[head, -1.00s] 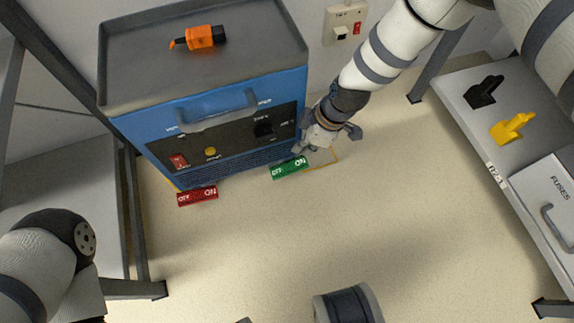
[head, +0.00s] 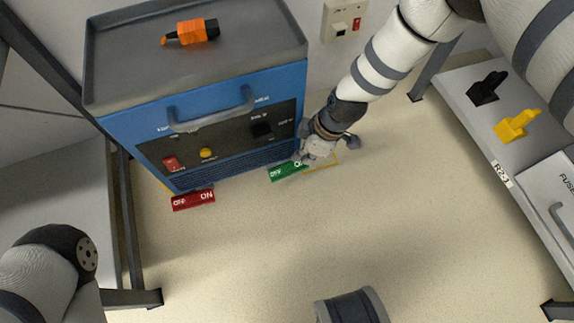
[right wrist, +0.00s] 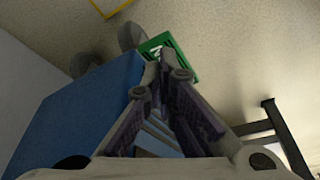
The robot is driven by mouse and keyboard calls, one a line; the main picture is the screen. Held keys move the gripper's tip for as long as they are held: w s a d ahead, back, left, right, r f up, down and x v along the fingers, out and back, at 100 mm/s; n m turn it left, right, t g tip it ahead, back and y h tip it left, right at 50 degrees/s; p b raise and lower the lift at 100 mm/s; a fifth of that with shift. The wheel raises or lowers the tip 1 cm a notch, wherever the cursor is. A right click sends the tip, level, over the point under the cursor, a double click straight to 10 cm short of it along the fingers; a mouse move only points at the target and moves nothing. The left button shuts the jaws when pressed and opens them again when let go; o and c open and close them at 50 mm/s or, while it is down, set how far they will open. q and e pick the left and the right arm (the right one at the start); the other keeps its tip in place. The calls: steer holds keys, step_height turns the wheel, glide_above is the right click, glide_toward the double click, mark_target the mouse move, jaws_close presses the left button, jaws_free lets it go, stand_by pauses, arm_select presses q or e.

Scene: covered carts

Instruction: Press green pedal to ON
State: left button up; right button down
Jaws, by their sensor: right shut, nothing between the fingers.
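The green pedal (head: 282,172) lies on the floor at the front right foot of the blue cart (head: 240,98). Its OFF marking shows at the left end; its right end is partly covered by my right gripper (head: 302,162). That gripper points down, shut and empty, with its tips at the pedal's right end. In the right wrist view the closed fingertips (right wrist: 166,62) overlap the green pedal (right wrist: 182,50); I cannot tell whether they touch it or how far it is tilted. My left gripper is out of view; only part of that arm shows.
A red pedal (head: 193,199) marked OFF and ON lies left of the green one. An orange and black tool (head: 192,32) rests on the cart top. A shelf (head: 470,125) with black and yellow items stands at right.

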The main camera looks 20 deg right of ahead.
steer(key=shift+f+b, duration=0.7)
steer(key=shift+f, duration=0.4)
stand_by(1.0)
steer(key=shift+r, duration=0.1)
step_height(320, 180, up, 7)
steer(key=p, duration=0.5)
steer(key=shift+r, duration=0.1)
